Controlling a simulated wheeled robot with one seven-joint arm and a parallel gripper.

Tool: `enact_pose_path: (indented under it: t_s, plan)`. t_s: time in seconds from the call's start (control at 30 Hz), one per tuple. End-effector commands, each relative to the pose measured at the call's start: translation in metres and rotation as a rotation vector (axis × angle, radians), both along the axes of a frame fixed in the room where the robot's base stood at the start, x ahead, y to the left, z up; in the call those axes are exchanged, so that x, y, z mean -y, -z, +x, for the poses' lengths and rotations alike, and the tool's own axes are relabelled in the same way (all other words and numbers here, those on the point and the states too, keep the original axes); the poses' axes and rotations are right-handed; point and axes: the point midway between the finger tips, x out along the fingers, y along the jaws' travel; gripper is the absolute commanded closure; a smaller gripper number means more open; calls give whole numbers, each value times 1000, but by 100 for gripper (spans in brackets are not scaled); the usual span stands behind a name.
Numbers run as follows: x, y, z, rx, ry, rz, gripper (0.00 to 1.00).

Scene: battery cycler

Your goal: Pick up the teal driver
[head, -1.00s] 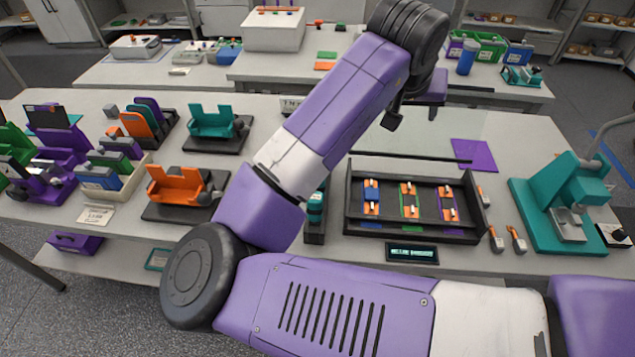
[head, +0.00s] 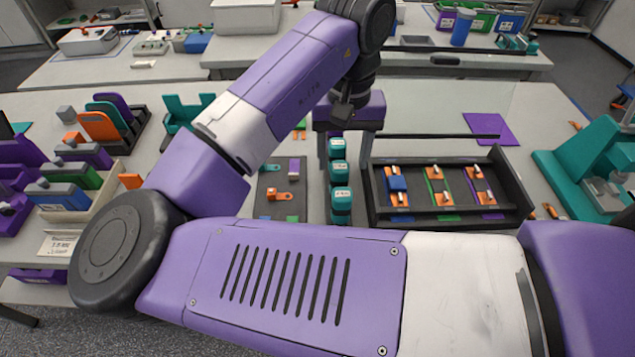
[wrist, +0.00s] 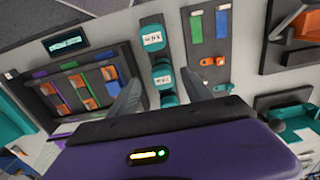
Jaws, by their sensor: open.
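Teal pieces with white labels (head: 340,172) stand in a row in a narrow dark holder, left of the black tray in the head view. They also show in the wrist view (wrist: 162,75). I cannot tell for sure which of them is the teal driver. My gripper (head: 345,162) is open above the far end of this row. In the wrist view its two fingers (wrist: 160,82) lie on either side of the row, with the teal pieces between them in the picture. Nothing is seen held, and contact cannot be made out. The purple gripper body hides part of the row.
The black tray (head: 450,217) with orange, green and purple slots stands close right of the row. A dark board (head: 262,190) with small coloured parts lies to the left. A teal press (head: 590,160) stands far right. A clear panel stands behind the tray.

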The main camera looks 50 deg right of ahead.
Motion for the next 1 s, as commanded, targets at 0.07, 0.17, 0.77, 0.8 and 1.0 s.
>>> enact_pose_path:
  t_s: [0.07,0.17,0.77,0.8,1.0]
  plan:
    - [-1,9,0,0,-1,2,43]
    - [-1,13,0,-2,-2,2,43]
    - [4,80,-3,-2,-2,2,43]
    - [4,83,-3,-2,-2,2,43]
    - [4,86,-3,-1,-2,1,43]
